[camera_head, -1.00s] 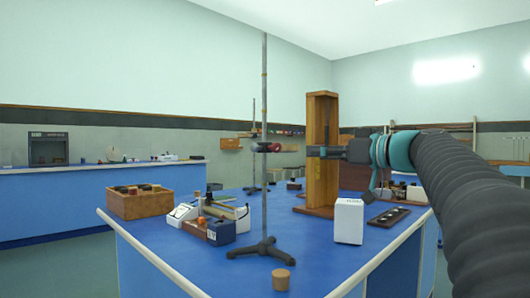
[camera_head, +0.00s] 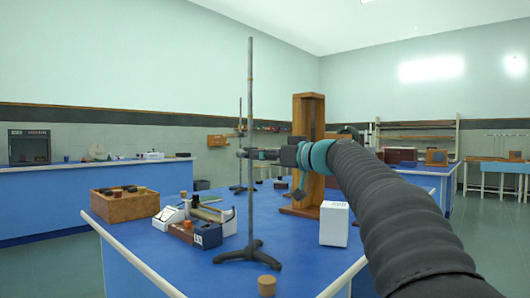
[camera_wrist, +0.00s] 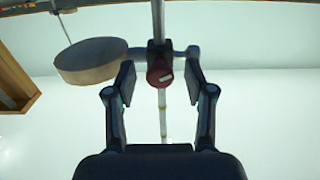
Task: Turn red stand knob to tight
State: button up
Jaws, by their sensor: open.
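My gripper (camera_wrist: 160,78) is open, with one finger on each side of the knob and a visible gap on both sides. In the head view, the stand rod (camera_head: 250,110) rises upright from a dark tripod base (camera_head: 248,254) on the blue bench. My gripper (camera_head: 264,154) is at the rod there, level with the clamp, and the red knob is hidden.
A tan round disc (camera_wrist: 90,62) sits left of the clamp in the wrist view. A tall wooden frame (camera_head: 308,150) stands behind my arm. A white box (camera_head: 334,223), a small instrument (camera_head: 204,232), a wooden crate (camera_head: 125,206) and a cork (camera_head: 266,286) are on the bench.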

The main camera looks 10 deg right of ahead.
jog(key=shift+w, duration=0.1)
jog(key=shift+c, duration=0.3)
grip_shut()
jog(key=shift+a+r+m+p, duration=0.1)
jog(key=shift+m+p, duration=1.25)
jog(key=shift+m, duration=9.25)
